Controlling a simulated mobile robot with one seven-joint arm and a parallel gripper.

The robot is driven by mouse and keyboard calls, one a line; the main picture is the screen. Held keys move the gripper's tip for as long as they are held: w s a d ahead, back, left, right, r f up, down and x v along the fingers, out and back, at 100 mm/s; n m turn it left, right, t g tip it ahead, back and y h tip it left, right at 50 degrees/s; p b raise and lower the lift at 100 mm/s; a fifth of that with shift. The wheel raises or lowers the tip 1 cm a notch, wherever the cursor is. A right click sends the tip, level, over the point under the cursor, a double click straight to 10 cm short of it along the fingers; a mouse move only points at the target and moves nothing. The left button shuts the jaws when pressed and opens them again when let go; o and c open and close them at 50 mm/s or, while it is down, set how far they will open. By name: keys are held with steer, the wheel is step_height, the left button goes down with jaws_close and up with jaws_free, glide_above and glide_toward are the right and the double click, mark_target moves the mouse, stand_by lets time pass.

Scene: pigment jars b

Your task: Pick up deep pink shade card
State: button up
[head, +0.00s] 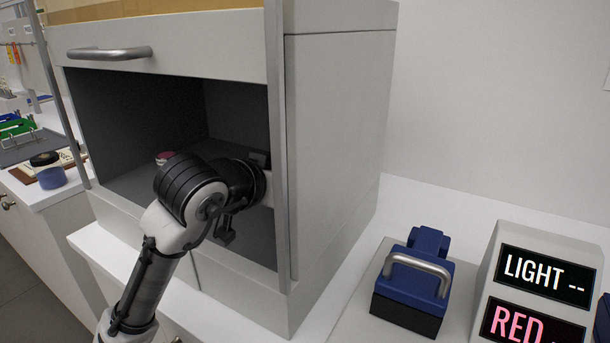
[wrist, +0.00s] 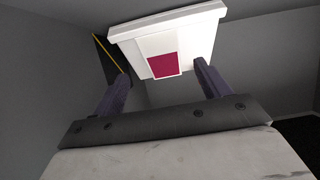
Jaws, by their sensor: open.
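The deep pink shade card (wrist: 164,65) shows in the wrist view as a deep pink square on a white piece. Behind and above it is a wider white block or ledge (wrist: 165,22); I cannot tell where card and block part. My gripper (wrist: 162,70) is open, with one dark finger to each side of the white piece's lower part. I cannot tell whether the fingers touch it. In the head view my arm reaches into the grey cabinet (head: 340,130), and its front post and my wrist hide the fingers and the card.
A small pink-topped item (head: 165,157) stands inside the cabinet, left of my wrist. The cabinet's drawer front (head: 190,45) and side post (head: 279,150) bound the opening closely. Outside at right are a blue case with a handle (head: 415,280) and a display box (head: 545,275).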

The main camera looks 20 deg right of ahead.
steer(key=x, duration=0.4)
steer(key=shift+w+d+p, duration=0.1)
steer(key=shift+w+p, duration=0.15)
steer(key=shift+p, duration=0.1)
steer(key=shift+c, duration=0.2)
steer(key=c, duration=1)
steer(key=shift+r, duration=0.1)
